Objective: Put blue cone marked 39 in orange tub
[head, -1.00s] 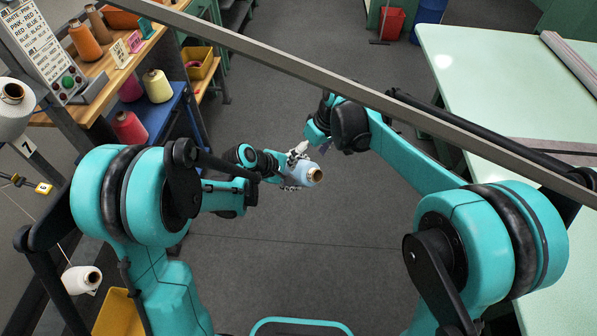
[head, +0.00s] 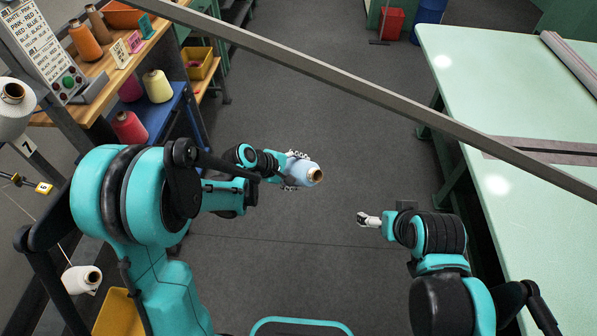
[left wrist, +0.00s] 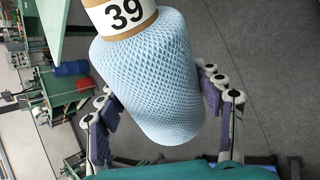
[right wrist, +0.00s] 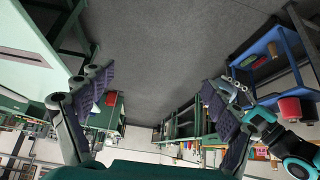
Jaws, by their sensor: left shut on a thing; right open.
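The light blue cone (head: 302,172) is held in my left gripper (head: 295,170) in the middle of the head view, above the floor. Its brown end points right there. In the left wrist view the blue cone (left wrist: 155,80) lies between the two fingers, with the label 39 at its far end. My right gripper (head: 363,218) is empty over the floor, right of the cone. Its fingers are spread in the right wrist view (right wrist: 160,95).
A grey beam (head: 350,78) crosses the head view diagonally. The wooden shelf holds orange and brown cones and cards. A blue shelf (head: 164,125) below holds yellow and red cones. A yellow bin (head: 207,66) stands beyond. A pale green table (head: 490,95) is right; floor between is clear.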

